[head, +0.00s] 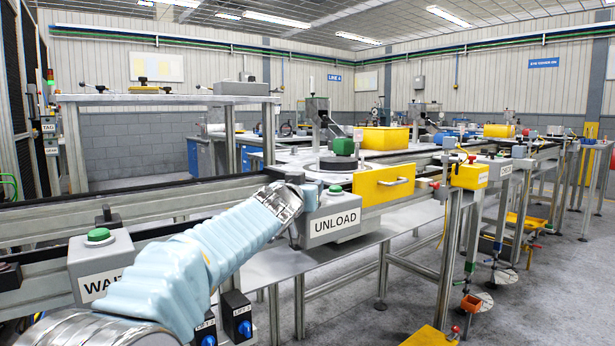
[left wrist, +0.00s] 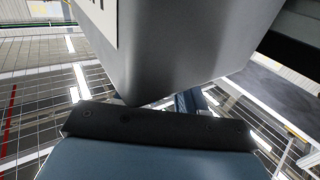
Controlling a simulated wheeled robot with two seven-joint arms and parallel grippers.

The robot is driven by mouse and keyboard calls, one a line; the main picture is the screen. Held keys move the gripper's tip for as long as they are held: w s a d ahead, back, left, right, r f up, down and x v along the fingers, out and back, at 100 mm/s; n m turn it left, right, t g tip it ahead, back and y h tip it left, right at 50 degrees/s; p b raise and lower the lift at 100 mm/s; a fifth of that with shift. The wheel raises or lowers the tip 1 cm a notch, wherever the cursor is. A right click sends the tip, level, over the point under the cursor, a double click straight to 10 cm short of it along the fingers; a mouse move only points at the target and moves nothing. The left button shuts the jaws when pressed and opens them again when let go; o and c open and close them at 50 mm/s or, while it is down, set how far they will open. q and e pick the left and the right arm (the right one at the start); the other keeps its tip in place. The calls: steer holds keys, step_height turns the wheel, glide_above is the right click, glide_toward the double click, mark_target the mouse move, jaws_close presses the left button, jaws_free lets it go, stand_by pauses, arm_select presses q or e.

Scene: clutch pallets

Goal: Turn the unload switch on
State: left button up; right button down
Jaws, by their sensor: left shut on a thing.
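The grey UNLOAD box (head: 332,222) hangs at the near edge of the conveyor, with a green button (head: 336,189) on top. My left arm reaches in from the lower left. Its gripper (head: 309,198) is at the left side of the UNLOAD box, shut on what appears to be the unload switch. The switch and fingertips are mostly hidden by my wrist, so its setting cannot be told. In the left wrist view, the grey box (left wrist: 180,45) with a white label edge fills the top, close to the gripper's dark front plate (left wrist: 160,127). My right gripper is not in view.
A WAIT box (head: 101,261) with a green button stands left of my arm. Two dark boxes with blue knobs (head: 245,328) are below my forearm. A yellow panel with a handle (head: 384,187) is right of the UNLOAD box. Conveyor rails run behind.

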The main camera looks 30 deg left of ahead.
arm_select(q)
steer(key=m+h+p, duration=0.1)
steer(key=p, duration=0.1)
steer(key=r+m+h+p, duration=0.1)
steer(key=h+p, duration=0.1)
steer(key=p, duration=0.1)
steer(key=m+h+p, duration=0.1)
steer(key=h+p, duration=0.1)
steer(key=p, duration=0.1)
steer(key=shift+a+r+t, duration=0.2)
steer(key=shift+r+t, duration=0.1)
steer(key=shift+f+m+h+p, duration=0.15)
steer(key=shift+m+h+p, duration=0.4)
steer(key=shift+h, duration=0.15)
steer(key=m+h, duration=0.1)
steer(key=h, duration=0.1)
steer(key=shift+d+f+m+g+h, duration=0.15)
steer(key=shift+f+m+g+h, duration=0.2)
steer(key=shift+f+g+h, duration=0.05)
steer(key=shift+f+m+g+h+b, duration=0.15)
steer(key=shift+m+g+h, duration=0.7)
steer(key=shift+h, duration=0.45)
steer(key=shift+r+m+g+h+b, duration=0.15)
steer(key=shift+m+g+h, duration=0.4)
steer(key=shift+m+h, duration=0.65)
steer(key=shift+f, duration=0.15)
steer(key=shift+f+h, duration=0.1)
steer(key=shift+h, duration=0.2)
steer(key=o, duration=1)
